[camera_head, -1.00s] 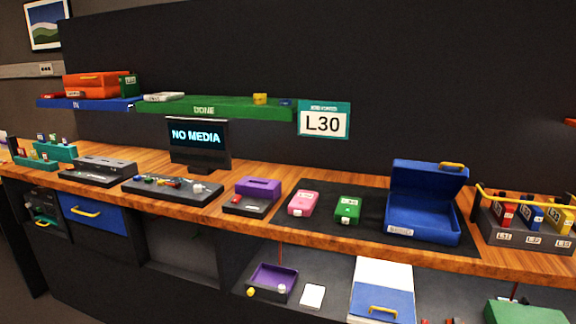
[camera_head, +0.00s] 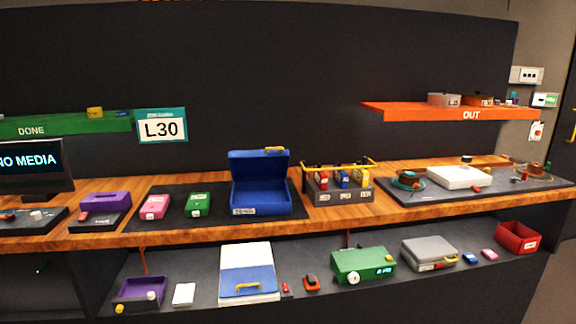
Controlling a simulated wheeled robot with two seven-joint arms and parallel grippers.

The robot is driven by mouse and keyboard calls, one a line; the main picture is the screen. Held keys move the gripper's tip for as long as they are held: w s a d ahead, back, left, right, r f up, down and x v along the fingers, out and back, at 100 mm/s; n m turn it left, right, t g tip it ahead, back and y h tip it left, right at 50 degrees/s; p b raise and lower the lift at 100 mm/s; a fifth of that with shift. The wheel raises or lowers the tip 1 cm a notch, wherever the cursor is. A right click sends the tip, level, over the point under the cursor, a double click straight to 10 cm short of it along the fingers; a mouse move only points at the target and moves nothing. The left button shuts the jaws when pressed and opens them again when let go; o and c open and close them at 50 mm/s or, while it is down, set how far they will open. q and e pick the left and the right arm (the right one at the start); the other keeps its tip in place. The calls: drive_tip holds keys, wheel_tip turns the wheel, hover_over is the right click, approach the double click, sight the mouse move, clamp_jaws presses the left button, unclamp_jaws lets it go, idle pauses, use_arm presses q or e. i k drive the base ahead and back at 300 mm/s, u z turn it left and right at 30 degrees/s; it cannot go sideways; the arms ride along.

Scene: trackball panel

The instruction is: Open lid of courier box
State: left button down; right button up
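A blue box (camera_head: 260,199) stands on the black mat on the wooden counter, near the middle of the head view. Its lid (camera_head: 258,163) is raised upright at the back, with a yellow handle on the lid's top edge. The inside of the box shows blue, and a white label is on its front. I cannot tell from a readable label whether this is the courier box. Neither of my grippers is in view.
A rack with red, blue and yellow items (camera_head: 339,183) stands right of the box. Pink (camera_head: 155,207) and green (camera_head: 198,204) cases lie left of it. A lower shelf holds a white-and-blue box (camera_head: 248,270), a green device (camera_head: 362,265) and a grey case (camera_head: 429,252).

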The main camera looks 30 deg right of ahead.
sight(271, 163)
drive_tip(key=u, duration=1.35)
drive_tip(key=k, duration=0.05)
drive_tip(key=z, duration=2.4)
